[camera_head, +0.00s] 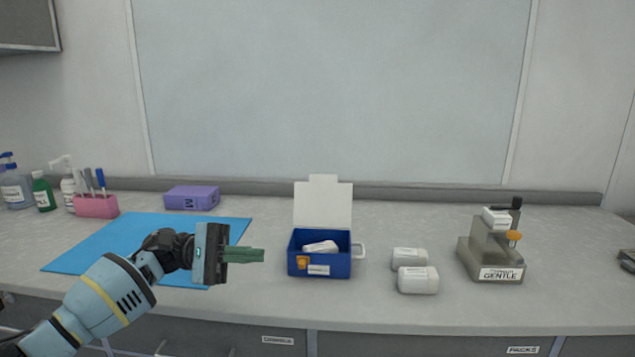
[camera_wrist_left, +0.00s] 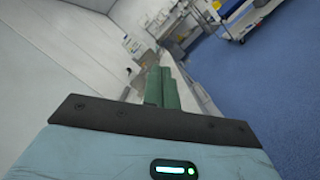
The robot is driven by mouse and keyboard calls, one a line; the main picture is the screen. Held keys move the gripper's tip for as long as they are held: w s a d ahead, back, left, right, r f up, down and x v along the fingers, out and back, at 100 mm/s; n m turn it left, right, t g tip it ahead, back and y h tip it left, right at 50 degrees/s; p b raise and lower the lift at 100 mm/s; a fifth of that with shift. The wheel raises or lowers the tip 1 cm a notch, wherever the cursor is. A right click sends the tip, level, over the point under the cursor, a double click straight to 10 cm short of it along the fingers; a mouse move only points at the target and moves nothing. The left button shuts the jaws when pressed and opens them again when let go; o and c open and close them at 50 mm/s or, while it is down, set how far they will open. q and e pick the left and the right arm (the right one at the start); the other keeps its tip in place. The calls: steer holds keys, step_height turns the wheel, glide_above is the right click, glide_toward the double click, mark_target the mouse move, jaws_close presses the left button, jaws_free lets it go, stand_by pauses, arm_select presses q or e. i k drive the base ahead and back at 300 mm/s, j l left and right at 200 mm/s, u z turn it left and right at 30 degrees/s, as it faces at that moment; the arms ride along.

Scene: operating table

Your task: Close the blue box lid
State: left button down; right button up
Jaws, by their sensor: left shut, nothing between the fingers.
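The blue box (camera_head: 341,266) stands on the counter near the middle of the head view. Its white lid (camera_head: 323,204) is open and stands upright at the back of the box. A white labelled item (camera_head: 320,247) lies inside the box. My left gripper (camera_head: 262,255) is left of the box, with its green fingers pointing right toward it, apart from it. The fingers are shut and empty. The left wrist view shows the same closed fingers (camera_wrist_left: 162,88), but not the box. My right gripper is not in view.
Two white packs (camera_head: 418,280) sit right of the box, with a grey device (camera_head: 492,250) beyond them. A blue mat (camera_head: 110,245) lies on the left. A pink pen holder (camera_head: 97,206), bottles (camera_head: 43,192) and a purple box (camera_head: 192,198) stand behind it.

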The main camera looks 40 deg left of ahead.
mark_target(323, 201)
steer(key=i+j, duration=1)
steer(key=i, duration=0.1)
